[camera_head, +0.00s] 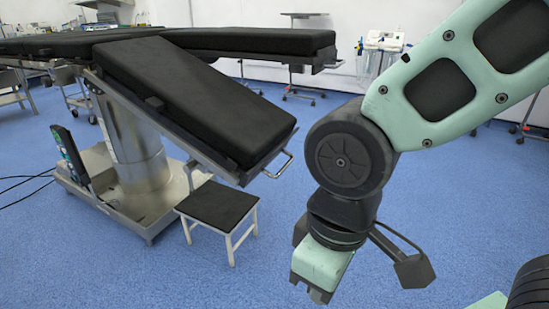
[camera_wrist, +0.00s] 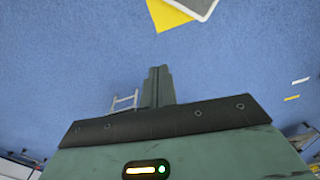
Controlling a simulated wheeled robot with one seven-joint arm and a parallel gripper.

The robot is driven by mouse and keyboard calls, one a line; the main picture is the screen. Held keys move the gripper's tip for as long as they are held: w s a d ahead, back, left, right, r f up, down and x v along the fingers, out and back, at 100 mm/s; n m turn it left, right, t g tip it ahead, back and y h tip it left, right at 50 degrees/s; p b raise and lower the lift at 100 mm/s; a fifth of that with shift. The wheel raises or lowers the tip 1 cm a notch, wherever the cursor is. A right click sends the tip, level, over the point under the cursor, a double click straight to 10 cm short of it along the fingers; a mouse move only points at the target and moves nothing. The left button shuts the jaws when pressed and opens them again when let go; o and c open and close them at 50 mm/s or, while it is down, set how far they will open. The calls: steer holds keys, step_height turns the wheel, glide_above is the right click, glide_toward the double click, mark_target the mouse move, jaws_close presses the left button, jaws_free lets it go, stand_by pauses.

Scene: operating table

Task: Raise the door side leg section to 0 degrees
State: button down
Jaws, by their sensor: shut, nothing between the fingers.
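One black-padded leg section (camera_head: 195,98) of the operating table slopes down toward the front right. Its lower end has a metal frame with a small wire handle (camera_head: 281,163). The other leg section (camera_head: 255,40), behind it, lies about level. The frames do not mark which one is on the door side. My gripper (camera_head: 318,292) hangs to the right of the sloping section's lower end, pointing down and apart from it. In the wrist view my gripper's fingers (camera_wrist: 159,84) are together with nothing between them. Neither leg section can be made out in the wrist view.
A low stool (camera_head: 218,205) with a dark top stands below the sloping section's lower end. The table's metal column (camera_head: 135,135) and base (camera_head: 120,205) are at left, with a control panel (camera_head: 72,155) beside them. Blue floor between stool and gripper is clear. Carts stand behind.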

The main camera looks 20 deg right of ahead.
steer(key=shift+d, duration=0.1)
steer(key=c, duration=1.5)
jaws_free()
steer(key=shift+w, duration=0.4)
steer(key=shift+c, duration=0.2)
steer(key=m+t+y+p, duration=1)
steer(key=m+t+p, duration=0.1)
steer(key=m+p, duration=0.55)
glide_toward(286, 167)
steer(key=b+x, duration=0.3)
steer(key=x, duration=0.7)
steer(key=shift+w+f, duration=0.1)
steer(key=shift+w, duration=0.2)
steer(key=shift+c, duration=0.3)
